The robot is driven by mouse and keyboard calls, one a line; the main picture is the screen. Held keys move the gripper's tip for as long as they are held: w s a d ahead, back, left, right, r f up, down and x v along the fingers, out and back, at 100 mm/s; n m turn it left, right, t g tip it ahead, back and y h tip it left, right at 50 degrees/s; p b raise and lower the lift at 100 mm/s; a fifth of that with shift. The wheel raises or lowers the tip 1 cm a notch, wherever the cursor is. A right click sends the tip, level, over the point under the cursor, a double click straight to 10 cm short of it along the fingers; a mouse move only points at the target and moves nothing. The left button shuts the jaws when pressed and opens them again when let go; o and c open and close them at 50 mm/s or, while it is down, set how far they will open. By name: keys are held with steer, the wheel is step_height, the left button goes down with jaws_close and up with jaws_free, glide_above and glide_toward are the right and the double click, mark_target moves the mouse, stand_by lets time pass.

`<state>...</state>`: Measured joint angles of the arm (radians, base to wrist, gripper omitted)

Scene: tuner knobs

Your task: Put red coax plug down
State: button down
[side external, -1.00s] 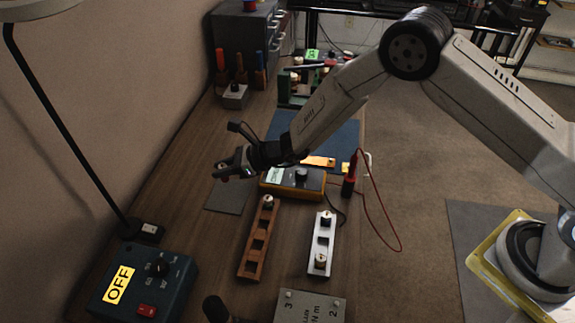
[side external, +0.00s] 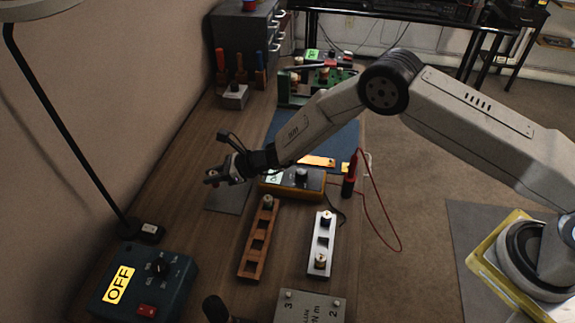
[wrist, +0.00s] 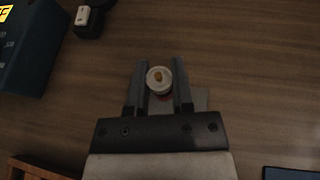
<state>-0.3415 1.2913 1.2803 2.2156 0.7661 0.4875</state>
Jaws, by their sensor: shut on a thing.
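My gripper (side external: 214,177) is at the end of the arm, over the left part of the bench near a small grey mat (side external: 229,198). In the wrist view my gripper (wrist: 158,82) is shut on the coax plug (wrist: 158,80). The plug shows as a round pale end with a brass centre, and a little red shows below it. Part of the grey mat (wrist: 200,99) shows beyond the fingers. The plug looks held above the bench, but the height of the gap is hard to tell.
A yellow-edged meter (side external: 293,184) lies right of my gripper. A wooden rack (side external: 257,240) and a white rack (side external: 321,244) stand nearer the camera. A dark box marked OFF (side external: 145,283) sits at front left. The bench left of the mat is clear.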

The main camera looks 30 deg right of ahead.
steer(key=shift+f, duration=1.6)
steer(key=shift+f, duration=0.1)
steer(key=shift+c, duration=2.4)
jaws_free()
steer(key=shift+s+d+r, duration=0.1)
steer(key=shift+d+r, duration=0.15)
steer(key=shift+d, duration=0.05)
steer(key=shift+v, duration=5.6)
